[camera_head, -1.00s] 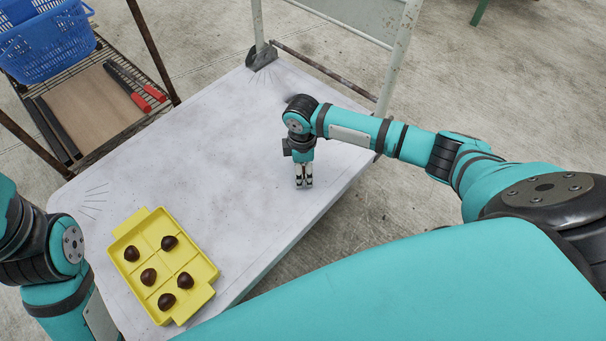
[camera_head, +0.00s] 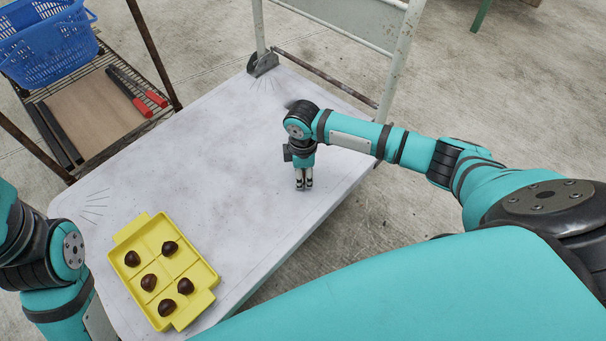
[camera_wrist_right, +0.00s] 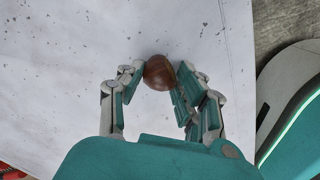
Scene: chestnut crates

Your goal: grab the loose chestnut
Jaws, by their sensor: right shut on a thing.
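The loose chestnut (camera_wrist_right: 159,73) is brown and shiny, and it shows in the right wrist view between the fingertips of my right gripper (camera_wrist_right: 155,78). The fingers touch it on both sides. In the head view my right gripper (camera_head: 304,185) points down at the right part of the white platform (camera_head: 215,150), and the chestnut is hidden there by the fingers. A yellow compartment tray (camera_head: 197,305) lies at the lower left of the platform, with several chestnuts in its compartments. My left arm is at the left edge; its gripper is out of view.
A wire shelf at the upper left holds a blue basket (camera_head: 45,45), a brown board (camera_head: 95,112) and red-handled tools (camera_head: 140,106). A metal frame (camera_head: 395,65) rises at the platform's far edge. The platform between tray and right gripper is clear.

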